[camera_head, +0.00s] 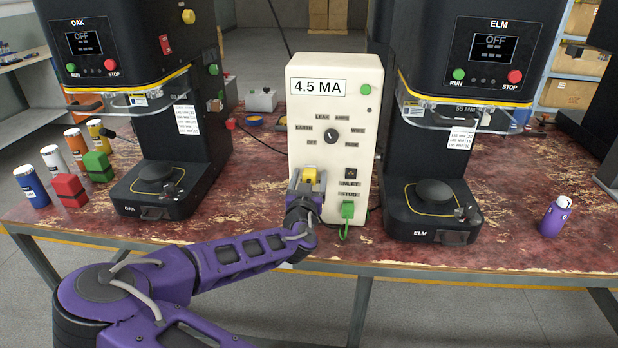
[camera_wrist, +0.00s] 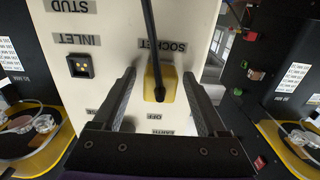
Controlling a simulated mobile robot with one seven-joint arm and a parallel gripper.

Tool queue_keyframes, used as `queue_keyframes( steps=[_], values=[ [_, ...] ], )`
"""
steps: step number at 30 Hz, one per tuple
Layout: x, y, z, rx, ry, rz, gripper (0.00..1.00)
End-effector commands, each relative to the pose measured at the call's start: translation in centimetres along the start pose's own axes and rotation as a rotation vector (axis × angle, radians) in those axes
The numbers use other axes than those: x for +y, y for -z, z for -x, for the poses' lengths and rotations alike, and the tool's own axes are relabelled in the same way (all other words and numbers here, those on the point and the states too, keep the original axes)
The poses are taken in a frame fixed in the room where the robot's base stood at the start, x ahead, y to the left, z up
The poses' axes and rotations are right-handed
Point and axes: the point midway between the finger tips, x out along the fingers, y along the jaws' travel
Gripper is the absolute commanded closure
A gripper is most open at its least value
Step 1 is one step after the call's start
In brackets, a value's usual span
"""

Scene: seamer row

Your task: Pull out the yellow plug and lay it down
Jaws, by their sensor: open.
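The yellow plug (camera_head: 309,175) sits in the front of the cream tester box (camera_head: 307,111), at the socket label. In the wrist view, which is turned upside down, the yellow plug (camera_wrist: 160,88) has a black cord running across the picture from it. My gripper (camera_head: 307,184) is at the box front. In the wrist view my gripper (camera_wrist: 159,76) is open, with one finger on each side of the plug and a visible gap on both sides. The head view hides much of the plug's lower part behind my gripper.
A green plug (camera_head: 347,210) is at the stud beside the inlet (camera_head: 350,174). Black machines marked OAK (camera_head: 155,185) and ELM (camera_head: 433,200) flank the box. A purple bottle (camera_head: 555,217) stands at right. Bare tabletop (camera_head: 270,165) shows left of the box.

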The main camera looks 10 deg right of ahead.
Motion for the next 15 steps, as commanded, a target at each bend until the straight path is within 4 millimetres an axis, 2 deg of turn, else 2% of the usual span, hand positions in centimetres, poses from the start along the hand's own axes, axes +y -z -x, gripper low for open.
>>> queue_keyframes(
  steps=[11, 15],
  values=[
    [-0.01, 0.02, 0.00, 0.000, 0.000, 0.000, 0.25],
    [0.00, 0.01, 0.00, 0.000, 0.000, 0.000, 0.47]
  ],
)
